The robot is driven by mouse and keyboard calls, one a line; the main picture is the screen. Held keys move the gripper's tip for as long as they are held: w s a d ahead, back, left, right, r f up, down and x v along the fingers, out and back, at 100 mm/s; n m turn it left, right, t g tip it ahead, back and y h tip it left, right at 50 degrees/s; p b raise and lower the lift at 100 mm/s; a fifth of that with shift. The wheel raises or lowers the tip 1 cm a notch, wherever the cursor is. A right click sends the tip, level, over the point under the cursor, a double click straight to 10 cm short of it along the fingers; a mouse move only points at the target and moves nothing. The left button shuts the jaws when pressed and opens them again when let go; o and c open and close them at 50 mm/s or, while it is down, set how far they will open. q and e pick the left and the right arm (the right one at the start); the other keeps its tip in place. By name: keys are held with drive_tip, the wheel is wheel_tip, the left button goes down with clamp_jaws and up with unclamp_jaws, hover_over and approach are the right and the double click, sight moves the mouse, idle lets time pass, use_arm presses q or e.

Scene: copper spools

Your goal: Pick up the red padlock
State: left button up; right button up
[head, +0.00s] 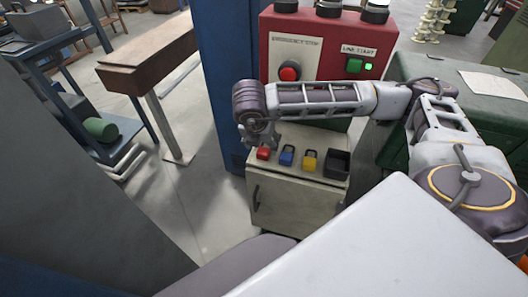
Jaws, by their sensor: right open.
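The red padlock (263,153) stands at the left end of a row on top of a small pale cabinet (283,204). A blue padlock (287,155) and a yellow padlock (309,160) stand to its right. My right gripper (262,138) is open and sits just above and behind the red padlock in the picture, close to it. Whether the fingers touch the padlock cannot be told. My left gripper is not in view.
A black open bin (337,164) sits at the cabinet's right end. A red control panel (345,40) with a red button and a green button rises behind my right arm. A blue column (221,80) stands left of the cabinet. A green workbench (435,68) is at the right.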

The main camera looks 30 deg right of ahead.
sight(264, 148)
drive_tip(key=shift+p+x, duration=0.65)
drive_tip(key=shift+x, duration=1.95)
drive_tip(key=shift+w, duration=0.1)
drive_tip(key=shift+c, duration=0.3)
drive_tip(key=shift+r, duration=0.1)
drive_tip(key=c, duration=1.2)
drive_tip(key=shift+r, duration=0.1)
wheel_tip(264, 148, up, 10)
drive_tip(key=b, duration=0.1)
